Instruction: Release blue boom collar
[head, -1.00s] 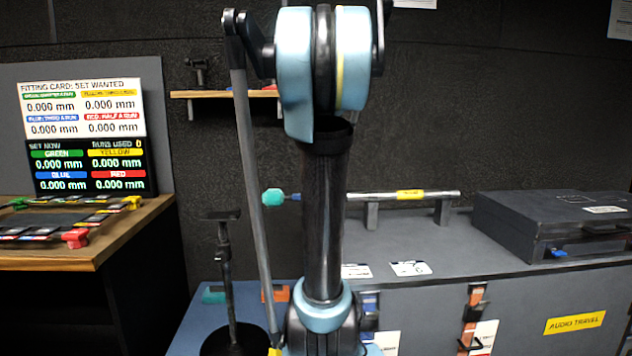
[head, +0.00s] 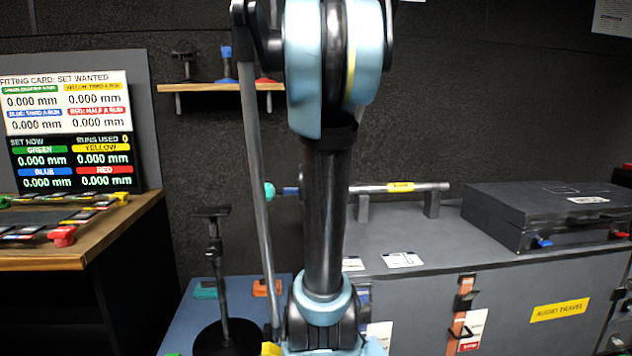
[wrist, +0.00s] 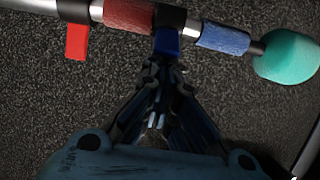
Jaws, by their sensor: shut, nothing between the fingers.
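The boom is a silver pole (head: 430,187) resting level on grey supports in the head view, with a teal foam tip (head: 269,192) at its left end. In the wrist view it crosses the top, with the teal tip (wrist: 287,57) at right. A blue sleeve (wrist: 222,38) is beside a black collar with a blue lever (wrist: 166,42). A red sleeve (wrist: 128,15) and a red lever (wrist: 77,42) are further left. My gripper (wrist: 163,68) is shut and empty, its fingertips just below the blue lever; I cannot tell if they touch. My arm hides part of the boom in the head view.
A black case (head: 545,212) sits on the grey counter (head: 395,240) at right. A black stand (head: 218,290) is left of my arm. A wooden desk (head: 90,250) with a display (head: 75,165) is at far left. A small shelf (head: 215,88) hangs on the wall.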

